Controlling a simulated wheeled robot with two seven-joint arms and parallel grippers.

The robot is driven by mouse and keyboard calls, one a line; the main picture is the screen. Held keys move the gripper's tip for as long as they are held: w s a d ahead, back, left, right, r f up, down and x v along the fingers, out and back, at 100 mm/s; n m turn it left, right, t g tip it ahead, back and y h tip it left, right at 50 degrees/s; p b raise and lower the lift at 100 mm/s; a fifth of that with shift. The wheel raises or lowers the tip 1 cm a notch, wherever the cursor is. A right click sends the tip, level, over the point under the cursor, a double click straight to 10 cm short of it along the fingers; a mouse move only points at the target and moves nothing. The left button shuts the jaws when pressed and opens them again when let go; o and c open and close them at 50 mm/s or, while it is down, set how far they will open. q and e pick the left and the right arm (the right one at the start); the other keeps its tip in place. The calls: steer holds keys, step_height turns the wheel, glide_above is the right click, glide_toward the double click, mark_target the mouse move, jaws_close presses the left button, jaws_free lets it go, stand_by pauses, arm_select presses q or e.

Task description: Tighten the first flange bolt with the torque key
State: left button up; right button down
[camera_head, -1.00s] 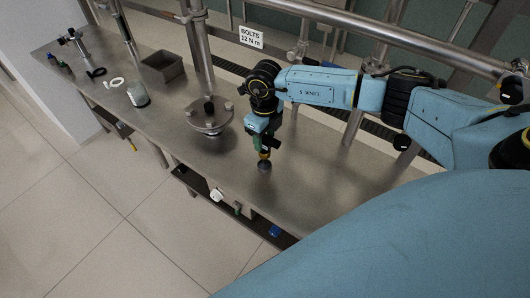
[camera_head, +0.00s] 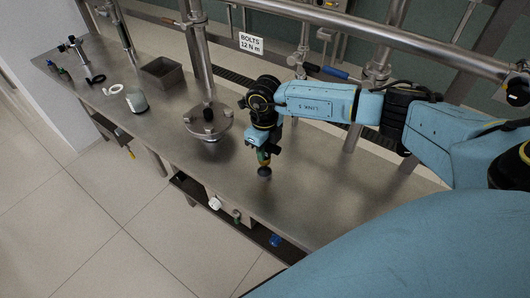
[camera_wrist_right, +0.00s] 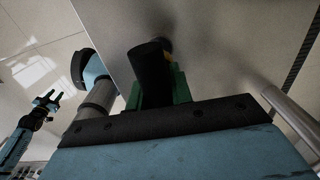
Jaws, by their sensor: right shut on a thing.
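The round steel flange (camera_head: 222,129) sits on the bench around a black-topped centre piece (camera_head: 208,114), with bolt heads on its rim. My right gripper (camera_head: 263,156) points down to the right of the flange, apart from it. It is shut on the torque key, whose dark round end (camera_head: 264,171) shows just above or at the bench top; I cannot tell if it touches. In the right wrist view the key's black body (camera_wrist_right: 151,76) stands between the green fingers. My left gripper (camera_wrist_right: 46,101) shows small at the left of that view, with its fingers apart and empty.
A sign reading BOLTS 12 N m (camera_head: 251,44) hangs behind the bench (camera_head: 320,200). A vertical pipe (camera_head: 200,62) stands behind the flange. A grey tray (camera_head: 162,72) and a jar (camera_head: 137,101) stand left. A blue-handled tool (camera_head: 335,73) is at the back. The bench's front right is clear.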

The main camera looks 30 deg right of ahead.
steer(key=shift+r, duration=0.15)
steer(key=shift+r+p, duration=2.8)
steer(key=shift+r, duration=0.8)
